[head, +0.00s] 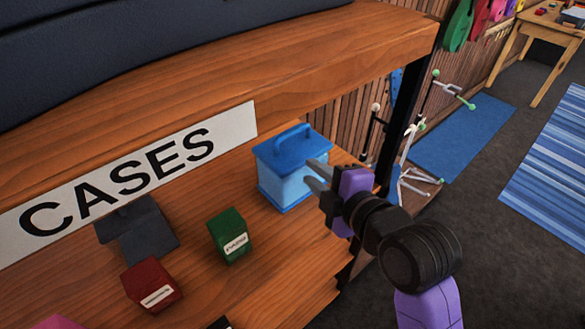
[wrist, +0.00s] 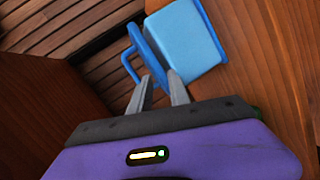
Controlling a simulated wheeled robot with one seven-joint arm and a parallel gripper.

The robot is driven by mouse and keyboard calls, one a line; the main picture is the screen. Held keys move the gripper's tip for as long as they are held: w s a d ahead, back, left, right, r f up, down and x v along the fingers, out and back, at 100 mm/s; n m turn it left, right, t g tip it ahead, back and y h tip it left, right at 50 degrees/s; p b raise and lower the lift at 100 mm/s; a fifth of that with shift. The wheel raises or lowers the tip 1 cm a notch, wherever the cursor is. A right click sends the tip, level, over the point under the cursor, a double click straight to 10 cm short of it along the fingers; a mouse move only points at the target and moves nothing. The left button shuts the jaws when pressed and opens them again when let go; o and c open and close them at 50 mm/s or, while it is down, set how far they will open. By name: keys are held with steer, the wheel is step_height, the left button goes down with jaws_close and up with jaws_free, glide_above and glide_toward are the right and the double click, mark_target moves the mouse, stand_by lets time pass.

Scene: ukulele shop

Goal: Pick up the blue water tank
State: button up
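The blue water tank (head: 289,169) is a light blue box with a darker blue lid and a raised handle. It stands upright on the wooden shelf, near the shelf's right end. In the wrist view the tank (wrist: 184,45) lies just beyond the fingers, with its handle (wrist: 130,68) on the left. My gripper (head: 316,176) is at the right side of the tank, close to it. Whether a finger touches the tank I cannot tell.
A green box (head: 230,236), a red box (head: 151,284) and a dark grey object (head: 137,230) are on the same shelf, left of the tank. An upper board with a CASES sign (head: 130,180) overhangs it. A black post (head: 401,120) stands at the right end.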

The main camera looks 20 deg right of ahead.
mark_target(293, 132)
steer(key=w+r+n, duration=0.2)
steer(key=w+n, duration=0.1)
steer(key=w+r+n, duration=0.1)
steer(key=w+r, duration=0.1)
steer(key=shift+w+a+g+y, duration=0.1)
steer(key=shift+w+g+y, duration=0.1)
steer(key=shift+g+y, duration=0.1)
steer(key=x, duration=0.3)
steer(key=p+x, duration=0.1)
steer(key=x, duration=0.1)
steer(key=shift+w+d+r, duration=0.1)
steer(key=shift+w+d, duration=0.2)
steer(key=shift+w, duration=0.15)
steer(key=shift+c, duration=0.2)
jaws_close()
stand_by(0.6)
steer(key=shift+r, duration=0.2)
